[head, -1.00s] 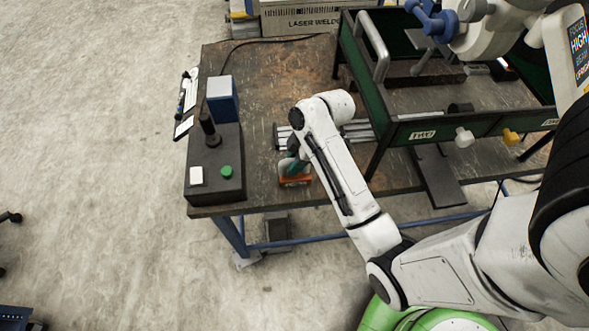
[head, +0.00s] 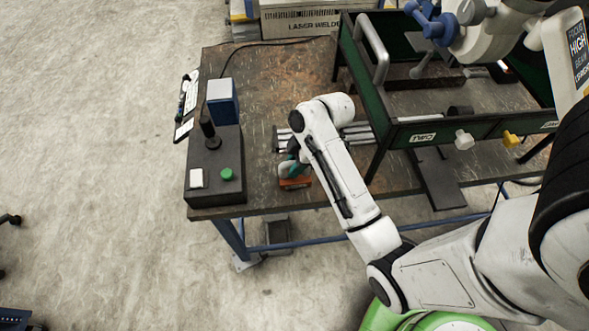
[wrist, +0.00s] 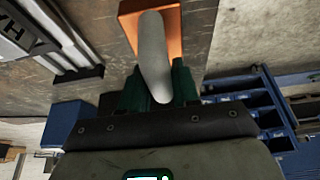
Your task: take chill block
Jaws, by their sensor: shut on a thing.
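The chill block, an orange-copper block (head: 295,184), sits at the front edge of the worktable, beneath my gripper (head: 289,167). In the wrist view the copper block (wrist: 172,30) is at the top, with a pale grey rounded handle (wrist: 153,55) rising from it toward me. My gripper (wrist: 160,85) has dark green fingers on either side of the handle and is shut on it. My forearm hides part of the block's surroundings in the head view. I cannot tell whether the block is clear of the tabletop.
A black control box (head: 215,170) with a green button stands left of the block. A green-sided rack (head: 375,95) labelled TWO stands to the right. Grey bars (head: 355,133) lie behind my forearm. Bare wood (head: 270,75) is free behind, with floor beyond the front edge.

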